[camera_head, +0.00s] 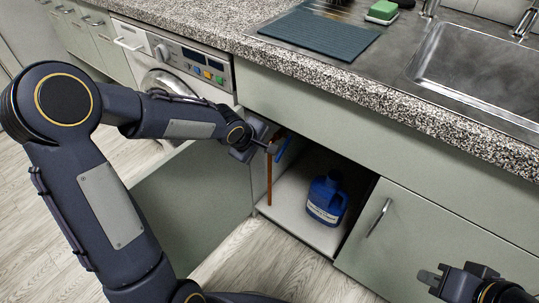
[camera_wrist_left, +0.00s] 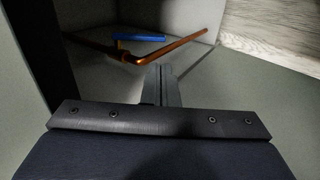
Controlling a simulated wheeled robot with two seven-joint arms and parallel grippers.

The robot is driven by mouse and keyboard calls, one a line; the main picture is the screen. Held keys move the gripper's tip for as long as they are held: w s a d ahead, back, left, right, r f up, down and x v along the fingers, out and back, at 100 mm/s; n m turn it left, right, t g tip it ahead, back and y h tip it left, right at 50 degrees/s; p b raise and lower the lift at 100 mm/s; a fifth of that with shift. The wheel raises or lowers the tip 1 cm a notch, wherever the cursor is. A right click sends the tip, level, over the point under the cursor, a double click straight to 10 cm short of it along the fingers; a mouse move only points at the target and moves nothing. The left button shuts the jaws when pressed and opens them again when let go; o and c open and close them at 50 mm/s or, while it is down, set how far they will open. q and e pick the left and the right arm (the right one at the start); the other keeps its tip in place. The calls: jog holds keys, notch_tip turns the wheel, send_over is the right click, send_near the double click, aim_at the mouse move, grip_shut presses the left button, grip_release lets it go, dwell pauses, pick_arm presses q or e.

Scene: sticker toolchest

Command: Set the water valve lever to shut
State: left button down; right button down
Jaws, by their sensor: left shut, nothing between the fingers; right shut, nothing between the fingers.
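The water valve lever is a blue bar (camera_wrist_left: 140,37) beside a copper pipe (camera_wrist_left: 185,43) inside the open cabinet. In the head view the lever (camera_head: 285,147) shows just past my left fingertips, and the pipe (camera_head: 269,182) runs down below them. My left gripper (camera_head: 273,147) is shut and empty at the cabinet opening. In the left wrist view its fingers (camera_wrist_left: 160,78) end close to the pipe's bend, with the lever beyond; I cannot tell whether they touch the pipe. My right gripper (camera_head: 428,277) is shut and empty, in front of the closed cabinet door at lower right.
A blue bottle (camera_head: 327,199) stands on the cabinet floor, right of the pipe. The open cabinet door (camera_head: 195,205) is on the left, behind my left arm. A closed door (camera_head: 430,225) is on the right. The countertop (camera_head: 400,99) overhangs above; a washing machine (camera_head: 180,57) stands left.

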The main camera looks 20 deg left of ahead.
pick_arm(q)
jog(key=b, duration=0.5)
send_near(278, 156)
jog(key=shift+t, duration=0.3)
jog(key=x, duration=0.6)
jog(key=shift+d+f, duration=0.15)
jog(key=shift+f, duration=0.25)
